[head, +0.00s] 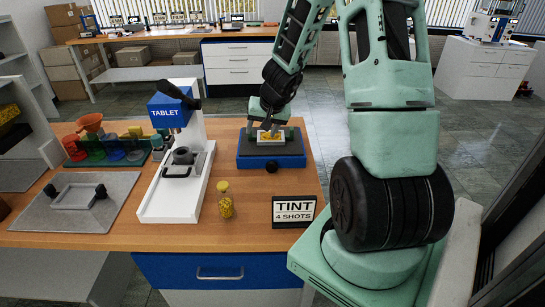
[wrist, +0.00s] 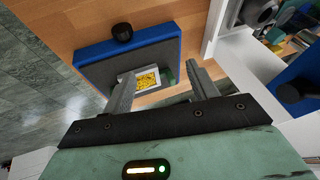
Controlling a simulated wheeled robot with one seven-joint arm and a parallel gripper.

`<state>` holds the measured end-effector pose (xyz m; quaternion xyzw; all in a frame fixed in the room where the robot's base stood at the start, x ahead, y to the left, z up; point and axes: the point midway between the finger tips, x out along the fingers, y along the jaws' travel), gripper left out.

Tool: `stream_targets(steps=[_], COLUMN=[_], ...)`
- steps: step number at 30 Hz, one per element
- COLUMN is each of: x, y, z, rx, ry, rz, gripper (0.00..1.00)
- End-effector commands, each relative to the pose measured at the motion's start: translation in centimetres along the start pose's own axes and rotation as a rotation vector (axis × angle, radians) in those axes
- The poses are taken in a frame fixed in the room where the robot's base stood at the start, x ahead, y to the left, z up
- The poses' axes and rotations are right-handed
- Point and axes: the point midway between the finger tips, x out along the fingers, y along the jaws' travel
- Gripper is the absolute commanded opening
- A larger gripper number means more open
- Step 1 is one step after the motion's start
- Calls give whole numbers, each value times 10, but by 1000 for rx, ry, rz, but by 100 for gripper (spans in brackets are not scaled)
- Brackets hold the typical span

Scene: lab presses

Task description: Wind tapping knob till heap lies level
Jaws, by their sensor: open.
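The tapping station is a blue base (head: 262,161) with a dark grey top, right of centre on the wooden table. Its black knob (head: 272,167) sticks out of the front face; the knob also shows in the wrist view (wrist: 122,32). A pale tray (head: 280,142) holding a yellow heap (head: 266,135) sits on top. In the wrist view the yellow heap (wrist: 147,81) looks uneven with pale gaps. My gripper (wrist: 160,70) is open, its fingers on either side of the tray in that view. In the head view my gripper (head: 266,128) is just above the tray. Contact cannot be told.
A white tablet press (head: 150,205) with a dark lever stands left of the station. A yellow-filled bottle (head: 225,203) and a TINT 4 SHOTS sign (head: 294,211) stand near the table's front edge. Coloured cups (head: 111,147) and a grey plate (head: 110,182) are further left.

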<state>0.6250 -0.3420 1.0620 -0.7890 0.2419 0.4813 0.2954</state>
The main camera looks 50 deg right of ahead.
Motion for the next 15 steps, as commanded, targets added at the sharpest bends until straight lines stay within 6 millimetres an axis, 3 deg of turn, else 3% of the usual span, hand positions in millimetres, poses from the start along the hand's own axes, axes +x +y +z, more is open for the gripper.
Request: stream_targets(steps=[3, 9, 15], x=[-12, -23, -8], y=[2, 16, 24], z=[20, 41, 45], rx=[-41, -80, -83], ry=[16, 14, 11], rz=[126, 266, 287], gripper=[59, 59, 59])
